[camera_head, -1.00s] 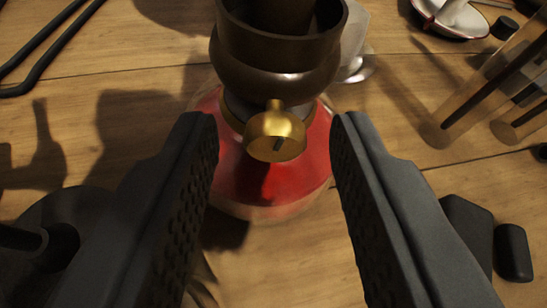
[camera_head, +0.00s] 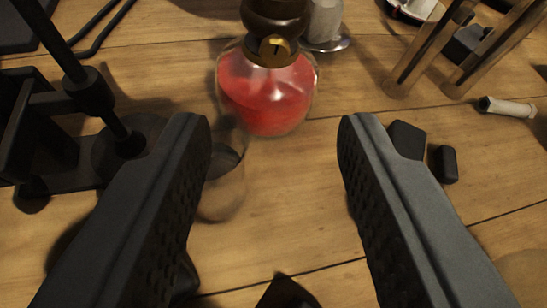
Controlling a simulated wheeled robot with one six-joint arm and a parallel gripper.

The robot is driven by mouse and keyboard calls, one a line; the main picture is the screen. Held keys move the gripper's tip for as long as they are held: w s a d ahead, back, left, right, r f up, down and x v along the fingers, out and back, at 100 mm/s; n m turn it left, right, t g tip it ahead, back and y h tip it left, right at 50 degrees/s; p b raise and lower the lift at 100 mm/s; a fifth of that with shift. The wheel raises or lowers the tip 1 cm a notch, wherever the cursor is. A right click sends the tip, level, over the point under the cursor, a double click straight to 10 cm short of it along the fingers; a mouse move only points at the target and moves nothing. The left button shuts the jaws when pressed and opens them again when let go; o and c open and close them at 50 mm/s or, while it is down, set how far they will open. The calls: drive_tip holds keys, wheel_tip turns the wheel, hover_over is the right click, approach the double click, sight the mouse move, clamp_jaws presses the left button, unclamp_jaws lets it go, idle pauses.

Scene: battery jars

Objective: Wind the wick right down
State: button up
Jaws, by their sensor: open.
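An oil lamp (camera_head: 266,92) with a clear glass font of red liquid stands upright at the top middle. Its dark brown collar (camera_head: 275,18) is cut off by the top edge. A brass wick knob (camera_head: 275,49) with a dark mark on its face sticks out from the collar towards me. My gripper (camera_head: 274,122) is open and empty, with its two dark fingers wide apart. The knob lies beyond the fingertips and is not between the pads. The wick itself is out of view.
A clear glass piece (camera_head: 224,175) is partly behind the left finger. A black stand (camera_head: 75,95) is at the left. Wooden posts (camera_head: 430,50), a white roll (camera_head: 507,107) and small black blocks (camera_head: 407,139) are at the right. A white object (camera_head: 325,22) stands behind the lamp.

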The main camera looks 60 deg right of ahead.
drive_tip(key=v, duration=0.6)
drive_tip(key=shift+s+a+r, duration=0.1)
drive_tip(key=shift+r, duration=0.15)
drive_tip(key=s+a+r+n+t+y, duration=0.25)
drive_tip(key=s+a+r+t, duration=0.2)
drive_tip(key=s+r, duration=0.4)
drive_tip(key=s+a+r+n+t+y, duration=0.25)
drive_tip(key=s+r+t, duration=0.35)
drive_tip(key=r, duration=0.4)
drive_tip(key=s+a+f+n+g+y, duration=0.1)
drive_tip(key=s+a+y, duration=0.1)
drive_tip(key=s, duration=0.9)
drive_tip(key=s+a+f+n+g+y, duration=0.1)
drive_tip(key=s+a+f+n+y, duration=0.1)
drive_tip(key=s, duration=0.9)
drive_tip(key=shift+s+a+f+y, duration=0.2)
drive_tip(key=shift+s+a+y, duration=0.15)
drive_tip(key=shift+y, duration=0.25)
